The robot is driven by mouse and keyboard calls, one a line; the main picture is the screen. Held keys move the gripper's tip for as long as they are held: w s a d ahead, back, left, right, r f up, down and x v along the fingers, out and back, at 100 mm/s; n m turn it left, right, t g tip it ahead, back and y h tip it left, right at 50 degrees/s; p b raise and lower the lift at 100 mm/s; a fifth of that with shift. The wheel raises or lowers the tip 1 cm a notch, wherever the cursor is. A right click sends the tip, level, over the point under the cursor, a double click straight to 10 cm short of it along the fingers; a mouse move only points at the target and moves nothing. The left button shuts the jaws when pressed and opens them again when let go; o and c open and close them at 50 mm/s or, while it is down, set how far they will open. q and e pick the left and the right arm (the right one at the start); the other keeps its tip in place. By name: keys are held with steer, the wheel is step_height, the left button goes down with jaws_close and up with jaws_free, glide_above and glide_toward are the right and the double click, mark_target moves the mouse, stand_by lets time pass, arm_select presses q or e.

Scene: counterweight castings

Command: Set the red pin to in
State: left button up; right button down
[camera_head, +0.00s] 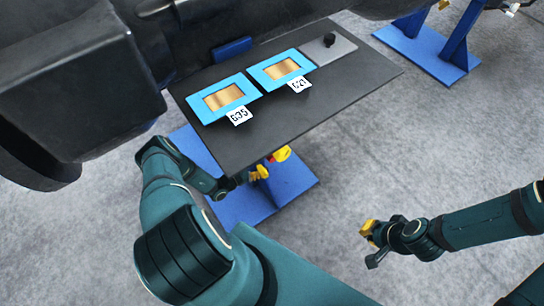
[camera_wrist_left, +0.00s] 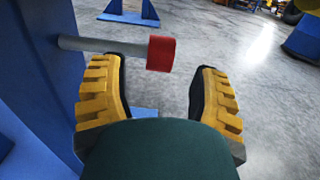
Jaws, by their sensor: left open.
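The red pin (camera_wrist_left: 162,53) shows in the left wrist view as a red cap on a grey shaft (camera_wrist_left: 92,44). The shaft sticks out to the right from a blue stand wall (camera_wrist_left: 45,75), with a good length of it bare. My left gripper (camera_wrist_left: 160,78) is open, its yellow ribbed fingers on either side of the view, and the cap appears between and just beyond the fingertips. I cannot tell whether they touch. My right gripper (camera_head: 371,245) is open and empty over the floor.
The dark table top (camera_head: 320,105) holds two blue-framed panels (camera_head: 237,112) (camera_head: 268,74) with white number tags and a grey plate (camera_head: 335,52) with a black knob. A large black casting (camera_head: 75,75) lies behind.

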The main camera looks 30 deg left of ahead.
mark_target(271, 156)
arm_select(q)
steer(key=x, duration=0.6)
steer(key=shift+b, duration=0.35)
jaws_close()
